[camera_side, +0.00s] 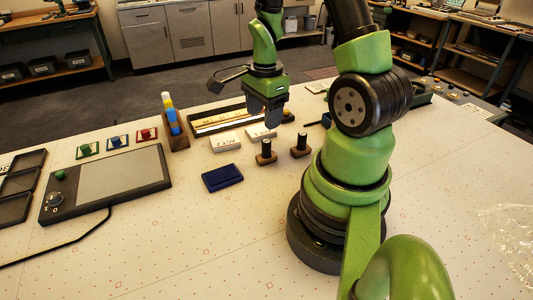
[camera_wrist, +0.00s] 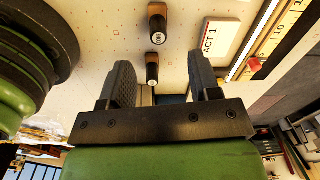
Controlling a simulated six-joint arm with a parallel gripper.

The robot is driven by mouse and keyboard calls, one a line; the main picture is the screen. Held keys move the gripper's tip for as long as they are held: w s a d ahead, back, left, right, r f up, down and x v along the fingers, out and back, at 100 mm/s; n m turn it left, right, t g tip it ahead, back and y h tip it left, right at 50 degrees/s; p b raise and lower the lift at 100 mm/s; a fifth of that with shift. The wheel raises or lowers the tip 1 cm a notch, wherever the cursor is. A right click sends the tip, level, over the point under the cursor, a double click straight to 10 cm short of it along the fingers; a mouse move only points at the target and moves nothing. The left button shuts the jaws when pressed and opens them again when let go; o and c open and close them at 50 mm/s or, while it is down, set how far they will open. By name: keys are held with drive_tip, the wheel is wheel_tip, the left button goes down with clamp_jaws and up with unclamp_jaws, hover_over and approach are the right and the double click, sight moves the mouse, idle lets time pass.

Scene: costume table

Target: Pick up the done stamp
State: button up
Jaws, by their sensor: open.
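Two small dark stamps with brown wooden bases stand upright on the white table. In the wrist view, the upper stamp (camera_wrist: 157,22) has a pale round label with short dark lettering, which I cannot read with certainty. The lower stamp (camera_wrist: 152,68) also has a pale label, too small to read. They show in the side view as a left stamp (camera_side: 265,149) and a right stamp (camera_side: 300,144). My gripper (camera_side: 271,114) is open and empty, above the table and behind the stamps. In the wrist view, its fingers (camera_wrist: 158,66) appear either side of the lower stamp, without visible contact.
White cards (camera_side: 226,144) lie behind the stamps, one reading "ACT 1" (camera_wrist: 218,42). A lit tray (camera_side: 215,121) is behind them. A blue pad (camera_side: 222,178) lies front left. A tablet (camera_side: 110,184) and a marker holder (camera_side: 177,134) are farther left.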

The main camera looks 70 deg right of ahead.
sight(267, 141)
drive_tip(key=shift+s+d+f, duration=0.15)
drive_tip(key=shift+f, duration=2.4)
drive_tip(key=shift+s+d+f, duration=0.1)
drive_tip(key=shift+d+f, duration=0.05)
drive_tip(key=shift+f, duration=2.4)
drive_tip(key=shift+c, duration=0.2)
drive_tip(key=c, duration=1)
